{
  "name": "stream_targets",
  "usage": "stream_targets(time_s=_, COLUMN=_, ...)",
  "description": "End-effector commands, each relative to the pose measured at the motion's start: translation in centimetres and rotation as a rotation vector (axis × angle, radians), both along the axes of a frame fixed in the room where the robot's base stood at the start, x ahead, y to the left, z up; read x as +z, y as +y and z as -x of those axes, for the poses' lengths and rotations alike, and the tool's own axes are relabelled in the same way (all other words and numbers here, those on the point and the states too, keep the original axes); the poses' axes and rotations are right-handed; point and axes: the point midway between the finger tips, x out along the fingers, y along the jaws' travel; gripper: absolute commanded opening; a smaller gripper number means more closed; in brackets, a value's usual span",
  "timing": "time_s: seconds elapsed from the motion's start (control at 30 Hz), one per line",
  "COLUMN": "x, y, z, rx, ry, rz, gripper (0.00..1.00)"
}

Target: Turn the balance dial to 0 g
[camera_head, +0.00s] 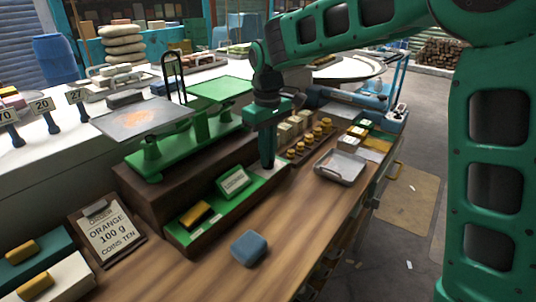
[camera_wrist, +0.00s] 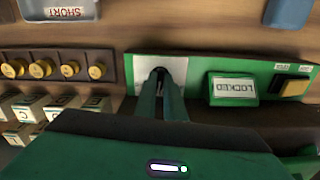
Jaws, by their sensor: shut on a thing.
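My gripper (camera_head: 268,165) points down at the far end of the green control panel (camera_head: 215,222) in front of the balance. In the wrist view the fingers (camera_wrist: 160,82) are closed together on a small dark dial over a pale scale plate (camera_wrist: 180,65). The fingers hide most of the dial, and I cannot read its setting. The panel also carries a green "LOCKED" sign (camera_wrist: 233,86) and a yellow and black switch (camera_wrist: 290,87). The green balance (camera_head: 150,160) stands behind, with a grey, orange-stained left pan (camera_head: 140,119) and a green right pan (camera_head: 220,88).
Brass weights in a wooden rack (camera_wrist: 55,66) and pale lettered cubes (camera_wrist: 60,106) stand close beside my gripper. A metal "SHORT" tray (camera_head: 341,167), a blue block (camera_head: 249,248) and an "ORANGE 100 g" clipboard (camera_head: 106,228) lie on the bench. The front wood is mostly clear.

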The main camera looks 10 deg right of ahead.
Motion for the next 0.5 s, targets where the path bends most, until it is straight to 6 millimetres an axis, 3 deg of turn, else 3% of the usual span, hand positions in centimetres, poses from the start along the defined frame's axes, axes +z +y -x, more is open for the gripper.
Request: stream_targets(time_s=0.5, x=0.08, y=-0.21, z=-0.15, rx=0.484, ry=-0.003, rz=0.001, gripper=0.0)
